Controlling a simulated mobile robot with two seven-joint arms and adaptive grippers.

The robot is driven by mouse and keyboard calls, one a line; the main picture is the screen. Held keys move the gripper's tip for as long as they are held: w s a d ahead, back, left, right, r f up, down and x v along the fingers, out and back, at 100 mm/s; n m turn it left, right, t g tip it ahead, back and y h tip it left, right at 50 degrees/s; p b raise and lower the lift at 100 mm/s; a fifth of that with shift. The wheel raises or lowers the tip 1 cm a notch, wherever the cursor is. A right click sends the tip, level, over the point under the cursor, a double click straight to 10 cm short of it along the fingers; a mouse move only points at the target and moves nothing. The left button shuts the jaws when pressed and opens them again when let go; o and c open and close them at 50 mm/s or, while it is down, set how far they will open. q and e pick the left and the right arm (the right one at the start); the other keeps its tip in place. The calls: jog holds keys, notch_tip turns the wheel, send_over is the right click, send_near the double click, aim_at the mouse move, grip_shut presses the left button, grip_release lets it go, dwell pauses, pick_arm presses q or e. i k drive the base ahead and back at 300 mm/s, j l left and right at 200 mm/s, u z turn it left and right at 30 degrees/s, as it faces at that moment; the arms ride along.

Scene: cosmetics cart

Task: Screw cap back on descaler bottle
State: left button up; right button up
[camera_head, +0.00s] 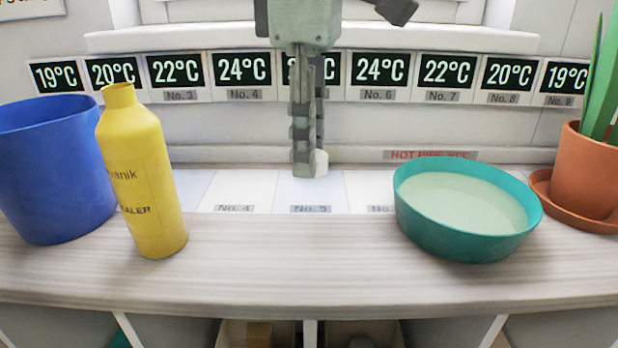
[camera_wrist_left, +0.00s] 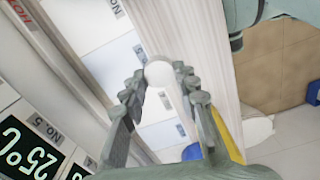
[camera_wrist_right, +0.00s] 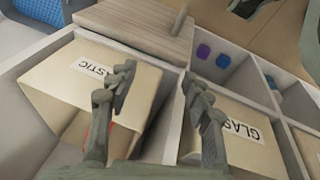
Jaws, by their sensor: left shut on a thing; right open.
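The yellow descaler bottle (camera_head: 150,190) stands upright on the counter at the left, its neck bare and uncapped. A yellow strip, likely this bottle (camera_wrist_left: 228,135), shows behind a finger in the left wrist view. My left gripper (camera_head: 307,165) points down over the label strip, right of the bottle and apart from it. It is shut on a small white cap (camera_head: 321,164), which also shows between its fingertips in the left wrist view (camera_wrist_left: 160,73). My right gripper (camera_wrist_right: 160,85) is open and empty in the right wrist view, above labelled boxes; the head view does not show it.
A blue bucket (camera_head: 50,170) stands close left of the bottle. A teal basin (camera_head: 465,246) of pale liquid and a potted plant (camera_head: 585,180) stand right. The counter (camera_head: 290,265) between bottle and basin is clear. Boxes reading GLASS (camera_wrist_right: 215,155) and apparently PLASTIC (camera_wrist_right: 60,90) sit below my right gripper.

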aim_at(130, 138)
jog(key=k, duration=1)
